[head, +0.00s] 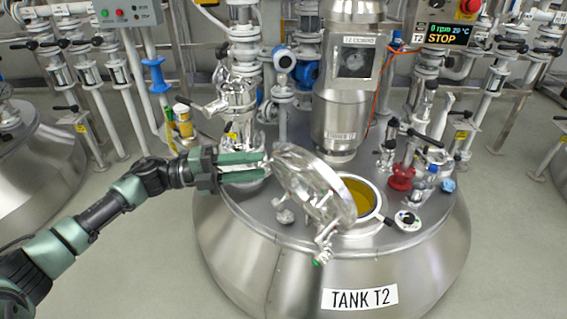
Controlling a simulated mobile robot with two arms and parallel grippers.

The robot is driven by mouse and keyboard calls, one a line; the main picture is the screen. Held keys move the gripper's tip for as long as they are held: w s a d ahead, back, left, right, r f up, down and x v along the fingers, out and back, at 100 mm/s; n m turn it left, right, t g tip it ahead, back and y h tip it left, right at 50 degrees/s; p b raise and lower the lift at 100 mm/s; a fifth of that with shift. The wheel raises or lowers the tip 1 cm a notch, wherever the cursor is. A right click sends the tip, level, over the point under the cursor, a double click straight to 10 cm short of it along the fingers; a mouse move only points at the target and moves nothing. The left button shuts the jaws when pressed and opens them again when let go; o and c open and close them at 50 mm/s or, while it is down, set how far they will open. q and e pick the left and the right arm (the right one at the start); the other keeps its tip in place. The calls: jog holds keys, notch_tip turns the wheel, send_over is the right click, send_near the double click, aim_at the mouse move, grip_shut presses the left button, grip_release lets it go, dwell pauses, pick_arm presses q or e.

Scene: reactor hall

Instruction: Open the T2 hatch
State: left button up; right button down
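The T2 hatch lid (313,187), a round clear disc with a metal rim, stands tilted up off its opening on the tank marked TANK T2 (360,299). The round opening (372,190) is partly uncovered behind the lid, with amber contents (352,208) inside. My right gripper is out of view.
A steel column (340,100) rises behind the hatch. A red valve (402,175) and other fittings stand right of the opening. Pipes and a valve (233,100) stand behind my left gripper. A display (446,34) reads STOP.

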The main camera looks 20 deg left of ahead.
aim_at(285, 163)
pick_arm(q)
jog(key=x, duration=0.7)
jog(key=shift+d+r, duration=0.1)
jog(key=shift+d, duration=0.15)
grip_shut()
dwell(1.1)
